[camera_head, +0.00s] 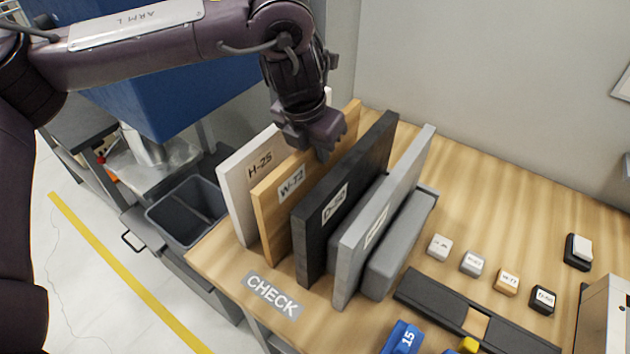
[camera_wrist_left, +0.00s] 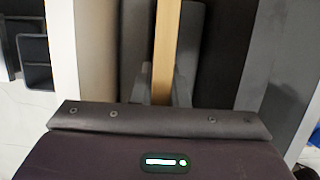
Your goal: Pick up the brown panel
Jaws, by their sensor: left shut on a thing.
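The brown wooden panel (camera_head: 277,218) stands upright on the table, with a label that seems to read W-72. It is between a white panel (camera_head: 240,190) labelled H-25 and a black panel (camera_head: 313,235). My left gripper (camera_head: 322,154) comes down from above and is shut on the top edge of the brown panel. In the left wrist view the brown panel's edge (camera_wrist_left: 165,45) runs between the two fingers (camera_wrist_left: 162,92). My right gripper is in neither view.
A grey panel (camera_head: 383,225) stands to the right of the black one, close by. Several small labelled blocks (camera_head: 507,281) and a dark rail (camera_head: 470,312) lie on the wooden table (camera_head: 480,215). A CHECK label (camera_head: 272,294) is at the front edge. A dark bin (camera_head: 187,211) is left.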

